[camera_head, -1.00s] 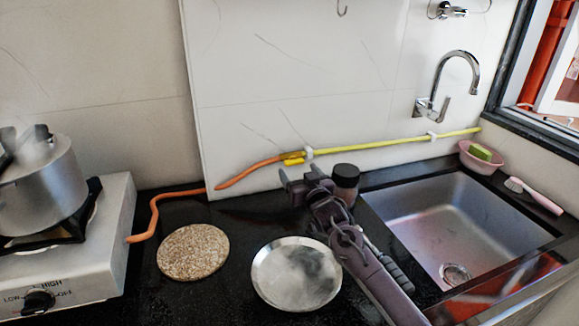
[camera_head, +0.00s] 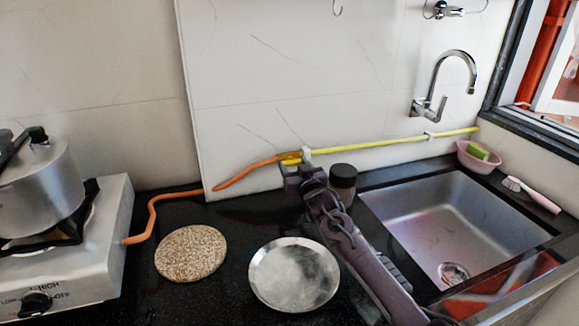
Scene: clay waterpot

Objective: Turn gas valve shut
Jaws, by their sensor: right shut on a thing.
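The gas valve (camera_head: 290,156) sits on the wall where the orange hose (camera_head: 244,174) meets the yellow pipe (camera_head: 375,144). Its yellow handle is mostly hidden behind my right gripper. My right gripper (camera_head: 291,167) is up against the wall at the valve, with its fingers shut on the valve handle. Its arm comes in from the lower right over the counter. My left gripper is not in view.
A dark-lidded jar (camera_head: 343,184) stands just right of my right gripper. A steel plate (camera_head: 293,276) and a round cork mat (camera_head: 190,253) lie on the black counter. The stove (camera_head: 95,250) with a pot (camera_head: 42,180) is at left; the sink (camera_head: 450,220) is at right.

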